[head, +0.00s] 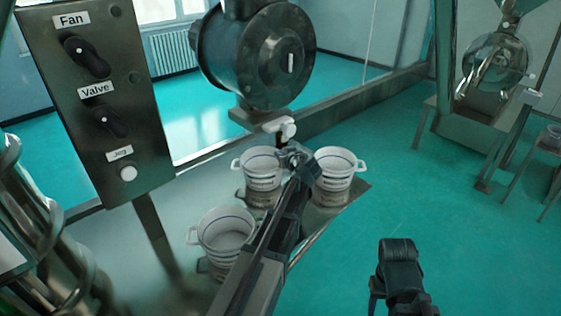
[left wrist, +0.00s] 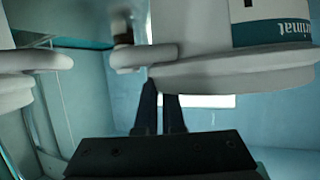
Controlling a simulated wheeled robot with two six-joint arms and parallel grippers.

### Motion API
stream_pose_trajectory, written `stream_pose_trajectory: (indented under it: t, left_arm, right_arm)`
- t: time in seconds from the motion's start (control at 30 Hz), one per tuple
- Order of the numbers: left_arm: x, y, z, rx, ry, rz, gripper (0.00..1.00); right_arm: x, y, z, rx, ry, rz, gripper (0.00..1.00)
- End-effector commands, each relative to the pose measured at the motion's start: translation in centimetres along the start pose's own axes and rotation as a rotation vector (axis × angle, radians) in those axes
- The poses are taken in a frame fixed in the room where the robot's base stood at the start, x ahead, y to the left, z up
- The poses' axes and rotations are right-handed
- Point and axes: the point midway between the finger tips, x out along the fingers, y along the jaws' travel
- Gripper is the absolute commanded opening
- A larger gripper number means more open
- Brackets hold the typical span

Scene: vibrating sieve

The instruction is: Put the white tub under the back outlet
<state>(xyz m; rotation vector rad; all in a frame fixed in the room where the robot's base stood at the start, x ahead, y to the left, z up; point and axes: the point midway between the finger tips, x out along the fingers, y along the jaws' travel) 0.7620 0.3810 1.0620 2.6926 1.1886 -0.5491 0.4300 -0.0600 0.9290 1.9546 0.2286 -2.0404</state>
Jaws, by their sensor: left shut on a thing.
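Three white tubs with side handles show in the head view. One back tub (head: 262,165) stands just below and left of a white spout (head: 284,128). Another back tub (head: 338,172) stands to its right, and a front tub (head: 225,236) is nearer me. My left gripper (head: 294,158) reaches between the two back tubs. It appears shut on the right handle of the left back tub, which fills the right of the left wrist view (left wrist: 230,65). The fingers (left wrist: 160,95) hide part of the grip. My right gripper (head: 397,248) is over the floor; its fingers are unclear.
A control panel (head: 100,110) with knobs stands at the left. A dark round motor housing (head: 262,55) hangs over the tubs. The tubs stand on a shiny metal surface (head: 175,215). Open teal floor (head: 430,190) lies to the right, with another machine (head: 492,68) beyond.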

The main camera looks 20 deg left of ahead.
Motion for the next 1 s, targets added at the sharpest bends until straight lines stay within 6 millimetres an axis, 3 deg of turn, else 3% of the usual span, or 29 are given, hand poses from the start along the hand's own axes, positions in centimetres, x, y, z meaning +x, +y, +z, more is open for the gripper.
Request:
stream_pose_trajectory:
  t: [0.33,0.53,0.87,1.0]
  left_arm:
    - [0.1,0.0,0.4,-0.001,0.0,0.0,0.0]
    - [0.1,0.0,0.3,-0.001,-0.001,0.0,0.36]
    - [0.0,0.0,0.1,-0.001,-0.001,0.0,0.36]
    - [-2.0,-0.1,0.0,0.0,-0.001,0.002,0.36]
  right_arm:
    - [0.4,0.0,0.0,0.0,0.0,0.0,0.5]
    - [0.3,0.0,0.0,0.0,0.0,0.0,0.5]
    - [0.1,0.0,0.0,0.0,0.0,0.0,0.5]
    - [-0.8,0.1,0.0,0.0,0.0,0.0,0.5]
